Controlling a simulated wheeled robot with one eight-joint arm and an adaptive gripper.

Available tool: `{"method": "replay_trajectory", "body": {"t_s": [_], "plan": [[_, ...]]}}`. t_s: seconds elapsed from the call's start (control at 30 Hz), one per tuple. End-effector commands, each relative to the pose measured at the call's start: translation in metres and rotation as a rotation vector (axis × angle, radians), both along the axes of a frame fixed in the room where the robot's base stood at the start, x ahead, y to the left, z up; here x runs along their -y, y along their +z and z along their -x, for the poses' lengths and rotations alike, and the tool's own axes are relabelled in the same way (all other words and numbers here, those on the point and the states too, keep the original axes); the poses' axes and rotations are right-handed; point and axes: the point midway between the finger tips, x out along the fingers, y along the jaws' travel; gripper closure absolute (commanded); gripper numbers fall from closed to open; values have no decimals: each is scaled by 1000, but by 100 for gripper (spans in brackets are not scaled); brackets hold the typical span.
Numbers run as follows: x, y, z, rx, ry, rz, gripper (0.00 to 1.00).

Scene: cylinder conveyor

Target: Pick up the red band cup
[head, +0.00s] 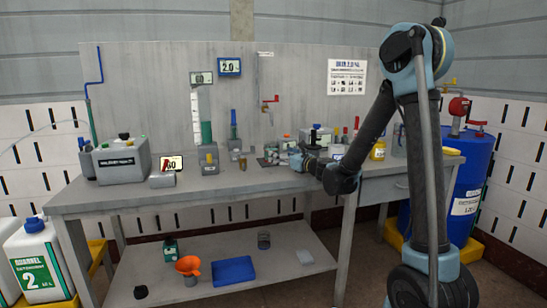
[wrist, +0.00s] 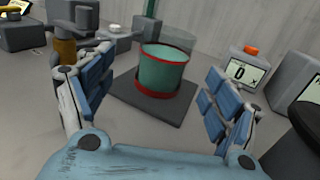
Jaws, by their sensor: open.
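The red band cup (wrist: 163,72) is a clear cup with green content and a red band at the rim and at the base. It stands upright on a dark square plate (wrist: 148,103) in the wrist view. My gripper (wrist: 154,97) is open, with blue-padded fingers to the left and right of the cup. The fingers appear apart from the cup, which lies ahead between them. In the head view my gripper (head: 298,162) is over the right part of the workbench, and I cannot make out the cup clearly there.
A grey device with a display (wrist: 243,72) and orange cap stands right of the cup. A brown-and-grey object (wrist: 63,45) is close behind the left finger. The workbench (head: 235,185) has free room at its front middle. A blue drum (head: 468,190) stands at right.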

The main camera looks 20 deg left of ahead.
Motion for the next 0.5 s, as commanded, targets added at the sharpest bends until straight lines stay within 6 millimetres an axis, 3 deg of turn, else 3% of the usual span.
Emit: {"method": "replay_trajectory", "body": {"t_s": [0.5], "plan": [[-25, 3, -24, 4, -4, 4, 18]]}}
